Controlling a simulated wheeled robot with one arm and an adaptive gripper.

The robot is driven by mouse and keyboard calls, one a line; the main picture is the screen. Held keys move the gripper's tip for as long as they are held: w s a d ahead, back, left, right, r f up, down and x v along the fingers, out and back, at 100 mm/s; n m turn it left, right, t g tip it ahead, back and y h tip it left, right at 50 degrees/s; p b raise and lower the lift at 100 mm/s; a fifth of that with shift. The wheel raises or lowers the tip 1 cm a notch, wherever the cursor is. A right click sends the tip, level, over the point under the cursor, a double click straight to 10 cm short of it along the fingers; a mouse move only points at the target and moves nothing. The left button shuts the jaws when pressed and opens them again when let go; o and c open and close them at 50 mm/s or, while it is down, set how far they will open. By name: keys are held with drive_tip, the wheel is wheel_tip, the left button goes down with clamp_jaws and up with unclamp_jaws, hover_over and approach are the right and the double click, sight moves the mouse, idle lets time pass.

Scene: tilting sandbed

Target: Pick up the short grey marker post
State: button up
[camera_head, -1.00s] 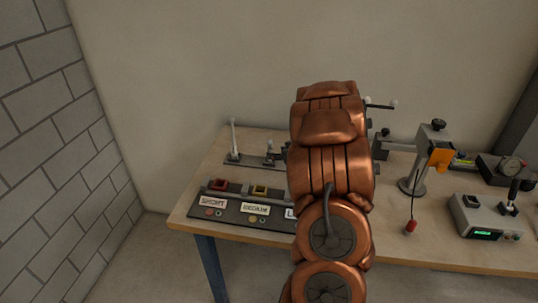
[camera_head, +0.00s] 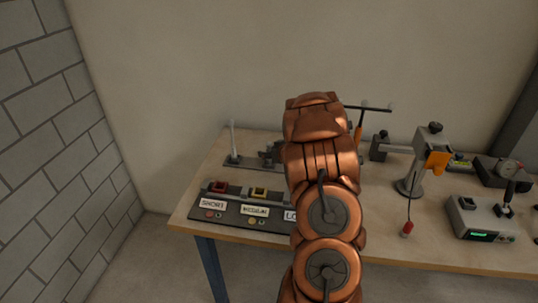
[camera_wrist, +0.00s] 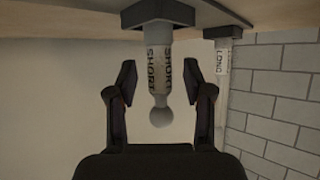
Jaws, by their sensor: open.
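The short grey marker post (camera_wrist: 160,65) hangs down from the top of the wrist view, which shows the scene upside down. It has a round ball end, a dark collar and black "SHORT" lettering. My gripper (camera_wrist: 164,82) is open, with one finger on each side of the post and a gap on both sides. I cannot tell how deep the post sits between the fingers. In the head view my gripper (camera_head: 272,153) is a small dark shape left of my copper arm, and I cannot make out the short post there.
A taller post marked "LONG" (camera_wrist: 221,75) stands to the right in the wrist view. In the head view a pale post (camera_head: 233,140) stands at the back left of the table (camera_head: 385,225).

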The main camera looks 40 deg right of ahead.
clamp_jaws()
idle(0.4)
